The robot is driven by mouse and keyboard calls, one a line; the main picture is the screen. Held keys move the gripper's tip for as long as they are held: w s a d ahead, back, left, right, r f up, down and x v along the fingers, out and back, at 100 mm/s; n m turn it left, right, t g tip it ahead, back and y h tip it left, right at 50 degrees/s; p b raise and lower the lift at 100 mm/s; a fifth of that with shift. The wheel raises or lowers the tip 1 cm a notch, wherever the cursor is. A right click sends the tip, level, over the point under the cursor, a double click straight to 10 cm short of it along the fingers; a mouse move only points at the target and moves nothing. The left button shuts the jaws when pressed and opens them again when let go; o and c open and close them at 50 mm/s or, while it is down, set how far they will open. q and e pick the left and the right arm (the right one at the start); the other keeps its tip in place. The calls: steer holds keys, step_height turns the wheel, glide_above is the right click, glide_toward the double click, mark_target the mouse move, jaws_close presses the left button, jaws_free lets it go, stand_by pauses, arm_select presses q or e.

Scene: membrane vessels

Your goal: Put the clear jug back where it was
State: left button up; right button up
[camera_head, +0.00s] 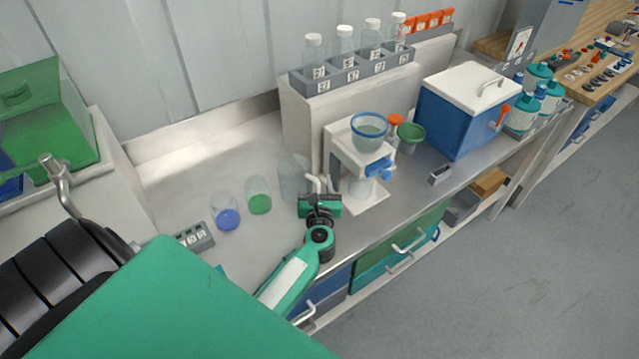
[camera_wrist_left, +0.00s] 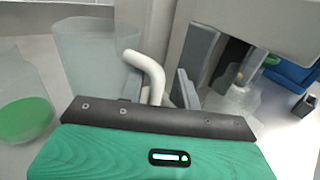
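The clear jug (camera_head: 291,177) stands upright on the steel bench, left of the white stand (camera_head: 337,150). In the left wrist view the jug (camera_wrist_left: 88,60) is at the upper left, with its white bent handle (camera_wrist_left: 153,72) pointing toward me. My left gripper (camera_head: 317,192) is at the handle side of the jug. In the left wrist view its fingers (camera_wrist_left: 160,90) are apart, with the handle between them; I cannot tell whether they touch it. My right gripper is not in view.
A blue-bottomed beaker (camera_head: 227,213) and a green-bottomed beaker (camera_head: 259,196) stand left of the jug. The stand holds a blue-rimmed bowl (camera_head: 369,131). A blue cool box (camera_head: 452,123) is farther right. A bottle rack (camera_head: 352,72) sits behind. The bench's back left is clear.

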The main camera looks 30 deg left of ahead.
arm_select(q)
steer(key=shift+r, duration=0.1)
steer(key=shift+r+p, duration=0.2)
steer(key=shift+p, duration=0.1)
steer(key=b+v, duration=0.1)
steer(key=v, duration=0.4)
steer(key=b+v, duration=0.2)
steer(key=v, duration=0.3)
steer(key=shift+s+d+f, duration=0.2)
steer(key=shift+s+f, duration=0.05)
steer(key=shift+s, duration=0.05)
steer(key=shift+s+d+r+b, duration=0.15)
steer(key=shift+s+d+b, duration=0.25)
steer(key=shift+s, duration=0.15)
